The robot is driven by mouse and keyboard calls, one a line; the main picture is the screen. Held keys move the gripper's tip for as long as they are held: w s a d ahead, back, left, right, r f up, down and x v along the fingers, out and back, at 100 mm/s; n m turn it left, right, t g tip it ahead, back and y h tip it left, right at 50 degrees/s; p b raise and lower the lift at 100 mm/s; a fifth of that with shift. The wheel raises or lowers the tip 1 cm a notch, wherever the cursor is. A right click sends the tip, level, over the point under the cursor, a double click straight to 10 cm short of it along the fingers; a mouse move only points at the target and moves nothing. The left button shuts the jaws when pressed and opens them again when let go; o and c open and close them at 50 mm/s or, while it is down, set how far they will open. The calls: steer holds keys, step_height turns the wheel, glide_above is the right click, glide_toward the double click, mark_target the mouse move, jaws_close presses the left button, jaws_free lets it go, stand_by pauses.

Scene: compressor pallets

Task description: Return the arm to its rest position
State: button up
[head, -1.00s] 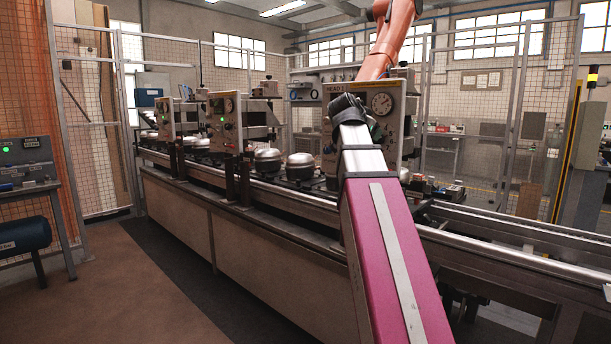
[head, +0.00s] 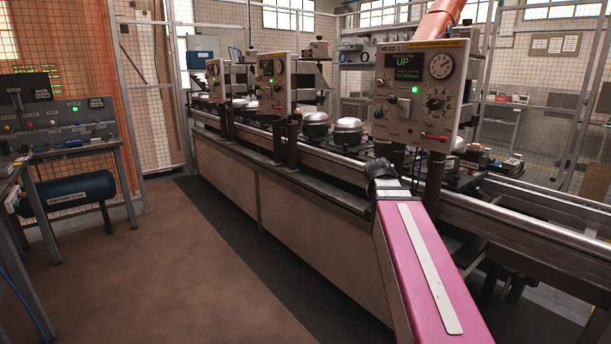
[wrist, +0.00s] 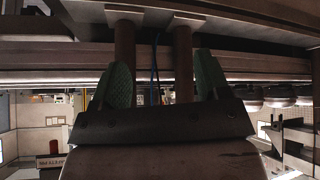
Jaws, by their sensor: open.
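My pink arm (head: 425,275) reaches up from the bottom right of the head view to a dark joint beside the conveyor line. My gripper is not distinguishable there. In the wrist view my gripper (wrist: 162,82) shows two green-padded fingers spread apart, with nothing held between them. Two dark upright posts (wrist: 124,55) and a thin blue cable appear behind the fingers. I cannot tell how far they are from the fingertips.
The conveyor line (head: 290,215) runs along my right, carrying compressors (head: 349,130). The HEAD 1 panel (head: 415,90) reads UP with a green light. A control bench (head: 75,130) and blue tank (head: 80,192) stand left. The brown floor (head: 170,270) between is clear.

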steer(key=s+a+f+n+g+y, duration=0.1)
steer(key=s+a+f+n+g, duration=0.1)
steer(key=s+f, duration=0.3)
steer(key=s+a+f+n+g+y, duration=0.1)
steer(key=s+a+f, duration=0.2)
steer(key=f, duration=1.1)
steer(key=s+a+f+n+g+y, duration=0.2)
steer(key=s+a+f, duration=0.1)
steer(key=s+f, duration=0.4)
step_height(320, 180, down, 4)
steer(key=shift+a+r+n+g, duration=0.25)
steer(key=shift+n+g, duration=0.05)
steer(key=shift+s, duration=0.1)
